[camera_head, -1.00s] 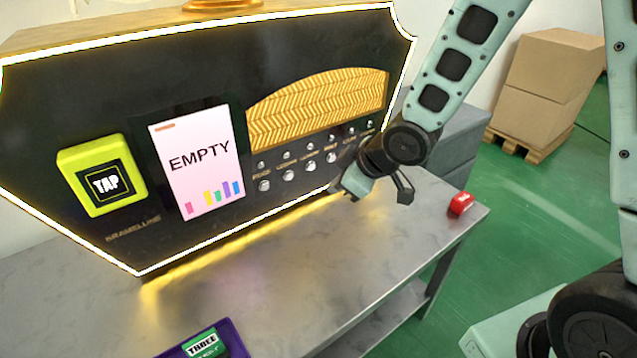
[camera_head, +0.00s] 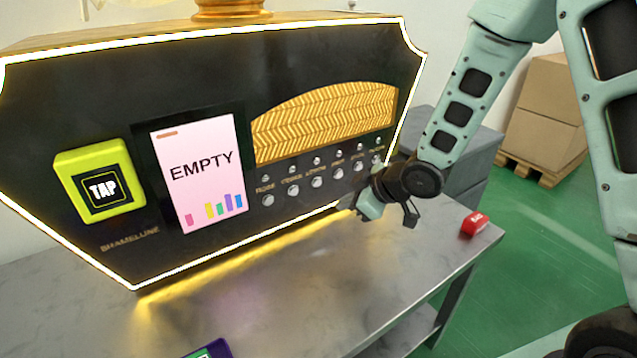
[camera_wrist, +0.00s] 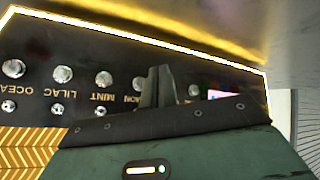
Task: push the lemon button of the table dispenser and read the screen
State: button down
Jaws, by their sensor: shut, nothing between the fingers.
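The black table dispenser (camera_head: 100,70) with a glowing edge fills the left and middle of the head view. Its screen (camera_head: 200,170) reads "EMPTY" above small coloured bars. A row of round silver buttons sits under the gold panel; the lemon button (camera_head: 317,182) is third from the left. In the upside-down wrist view the lemon button (camera_wrist: 139,83) shows beside my fingers, its label partly hidden. My gripper (camera_head: 352,203) is shut and empty, in front of the panel, below and right of the lemon button in the head view. I cannot tell whether it touches the panel.
A yellow-green TAP pad (camera_head: 75,170) is left of the screen. A red block (camera_head: 473,224) lies near the table's right edge. A purple tray (camera_head: 222,346) is cut off at the bottom. The grey table (camera_head: 290,290) is clear in the middle. Cardboard boxes (camera_head: 545,120) stand behind.

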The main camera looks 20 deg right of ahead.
jog(key=p, duration=0.1)
send_near(314, 190)
jog(key=shift+w+a+f, duration=0.25)
jog(key=shift+a+f, duration=0.05)
jog(key=shift+f, duration=0.25)
jog(key=shift+w+a+f, duration=0.2)
jog(key=shift+a+f, duration=0.1)
jog(key=shift+f, duration=0.25)
jog(key=shift+w+a+f, duration=0.25)
jog(key=shift+a+f, duration=0.1)
jog(key=shift+f, duration=0.2)
jog(key=shift+w+p, duration=0.1)
jog(key=shift+p, duration=0.2)
dwell(0.4)
jog(key=shift+w+a, duration=0.1)
jog(key=shift+w, duration=0.15)
jog(key=shift+w+a+p, duration=0.15)
jog(key=shift+w+p, duration=0.15)
jog(key=shift+w, duration=0.15)
dwell(0.7)
jog(key=shift+s, duration=0.15)
jog(key=shift+s+d, duration=0.3)
jog(key=shift+s, duration=0.4)
jog(key=shift+s, duration=0.1)
jog(key=s, duration=0.1)
jog(key=s+d, duration=0.1)
jog(key=s, duration=0.1)
jog(key=s+b, duration=0.1)
jog(key=shift+s+d, duration=0.25)
